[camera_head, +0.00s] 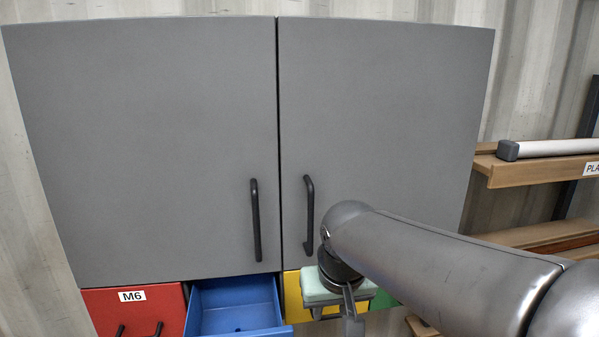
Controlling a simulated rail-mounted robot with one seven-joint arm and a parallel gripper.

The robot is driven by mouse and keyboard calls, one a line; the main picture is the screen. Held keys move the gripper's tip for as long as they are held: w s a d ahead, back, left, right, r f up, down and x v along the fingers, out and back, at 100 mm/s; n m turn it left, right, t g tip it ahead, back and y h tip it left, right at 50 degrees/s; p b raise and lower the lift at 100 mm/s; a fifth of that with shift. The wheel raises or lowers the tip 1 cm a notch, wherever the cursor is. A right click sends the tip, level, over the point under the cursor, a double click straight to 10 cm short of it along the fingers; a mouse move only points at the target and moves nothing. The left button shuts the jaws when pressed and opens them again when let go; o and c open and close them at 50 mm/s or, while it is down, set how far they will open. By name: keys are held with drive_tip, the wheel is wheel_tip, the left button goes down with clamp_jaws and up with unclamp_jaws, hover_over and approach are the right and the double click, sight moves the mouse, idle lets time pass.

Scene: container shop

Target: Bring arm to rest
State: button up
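My arm reaches in from the lower right of the head view, and its wrist is in front of the right door of the grey cabinet. My gripper (350,322) hangs below the wrist, in front of the yellow drawer, close to the lower picture edge. A pale mint block shape (318,286) shows right beside the wrist; I cannot tell whether it is part of my gripper or a separate thing. The fingertips are not clearly visible, so I cannot tell whether they are open or shut.
The grey cabinet's left door (150,150) and right door (390,120) are shut. Below, a blue drawer (236,315) stands open and looks empty, beside a red drawer (105,308) labelled M6 and a yellow drawer (293,298). Wooden shelves (535,175) hold a pale bar at right.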

drive_tip(key=s+d+f+m+g, duration=0.1)
drive_tip(key=s+d+f, duration=0.3)
drive_tip(key=s+f, duration=0.2)
drive_tip(key=s+d+f+g, duration=0.2)
drive_tip(key=s+d+f, duration=0.3)
drive_tip(key=s, duration=0.3)
drive_tip(key=shift+s+f+m+h, duration=0.3)
drive_tip(key=shift+s+f+m, duration=0.1)
drive_tip(key=shift+f, duration=0.15)
